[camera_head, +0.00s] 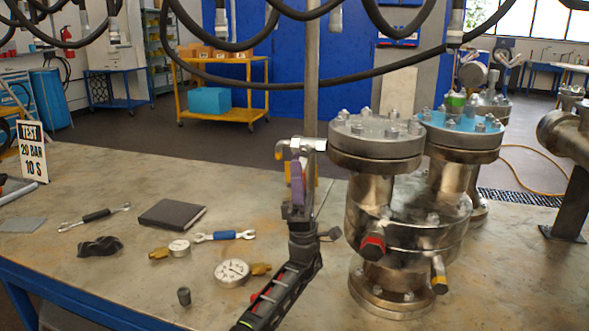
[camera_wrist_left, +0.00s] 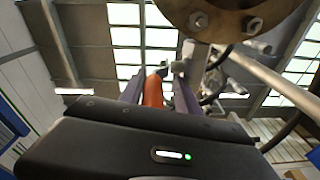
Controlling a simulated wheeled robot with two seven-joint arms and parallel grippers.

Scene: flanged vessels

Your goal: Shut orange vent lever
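The orange lever (camera_wrist_left: 153,91) shows in the left wrist view, standing between the two purple fingers of my left gripper (camera_wrist_left: 158,82). A gap shows between the lever and the right-hand finger, so the fingers look open around it. In the head view, my left gripper (camera_head: 298,176) points up beside a small chrome fitting (camera_head: 306,145) left of the flanged vessel (camera_head: 365,205). A small orange-yellow bit shows at the fitting's left end; I cannot tell if it is the lever. The gripper hides most of the lever there. My right gripper is not in view.
A red-handled valve (camera_head: 373,246) and a yellow-handled valve (camera_head: 439,275) stick out low on the vessels. Gauges (camera_head: 232,272), wrenches (camera_head: 224,236) and a dark notebook (camera_head: 172,214) lie on the bench (camera_head: 110,270). Black hoses (camera_head: 300,85) hang above. A bolted flange (camera_wrist_left: 215,18) is close overhead.

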